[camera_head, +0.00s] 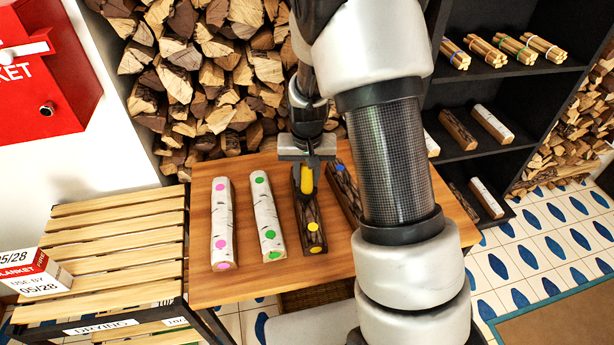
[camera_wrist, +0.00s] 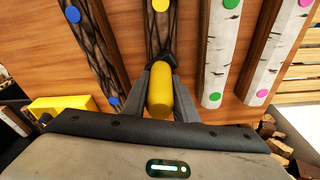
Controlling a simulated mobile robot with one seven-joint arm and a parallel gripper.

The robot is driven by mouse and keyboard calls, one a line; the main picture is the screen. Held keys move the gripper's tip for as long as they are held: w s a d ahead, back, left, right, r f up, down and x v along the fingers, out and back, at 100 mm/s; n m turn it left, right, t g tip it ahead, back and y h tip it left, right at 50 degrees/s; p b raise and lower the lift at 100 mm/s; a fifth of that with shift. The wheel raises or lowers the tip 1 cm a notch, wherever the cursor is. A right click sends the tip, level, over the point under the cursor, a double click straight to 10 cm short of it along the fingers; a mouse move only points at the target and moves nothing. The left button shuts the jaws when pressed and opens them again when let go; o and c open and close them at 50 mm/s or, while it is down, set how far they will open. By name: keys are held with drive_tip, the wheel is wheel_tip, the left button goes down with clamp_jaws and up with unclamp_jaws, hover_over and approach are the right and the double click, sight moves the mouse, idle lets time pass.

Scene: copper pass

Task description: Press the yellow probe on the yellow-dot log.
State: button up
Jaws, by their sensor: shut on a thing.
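The yellow probe (camera_head: 306,180) is upright in my gripper (camera_head: 306,166), over the far half of the yellow-dot log (camera_head: 311,222). My gripper is shut on the probe; the wrist view also shows the yellow probe (camera_wrist: 160,92) between the two fingers. The yellow-dot log is dark-barked with yellow dots near its front end; one dot (camera_wrist: 160,5) shows at the top of the wrist view. Its far end is partly hidden by my gripper. I cannot tell whether the probe's tip touches the log.
On the wooden table (camera_head: 250,283), a pink-dot birch log (camera_head: 221,225) and a green-dot birch log (camera_head: 266,215) lie to the left. A dark blue-dot log (camera_head: 343,187) lies to the right, partly behind my arm. A slatted rack (camera_head: 115,222) stands left, a black shelf (camera_head: 500,80) right.

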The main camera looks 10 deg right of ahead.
drive_tip(key=shift+r+p, duration=2.35)
drive_tip(key=shift+r, duration=1.15)
drive_tip(key=s+r+n+p, duration=0.1)
drive_tip(key=s+r+n, duration=0.1)
drive_tip(key=s, duration=0.4)
drive_tip(key=shift+s+r+n+p, duration=0.2)
drive_tip(key=shift+r+n+p, duration=0.15)
drive_tip(key=shift+r, duration=0.3)
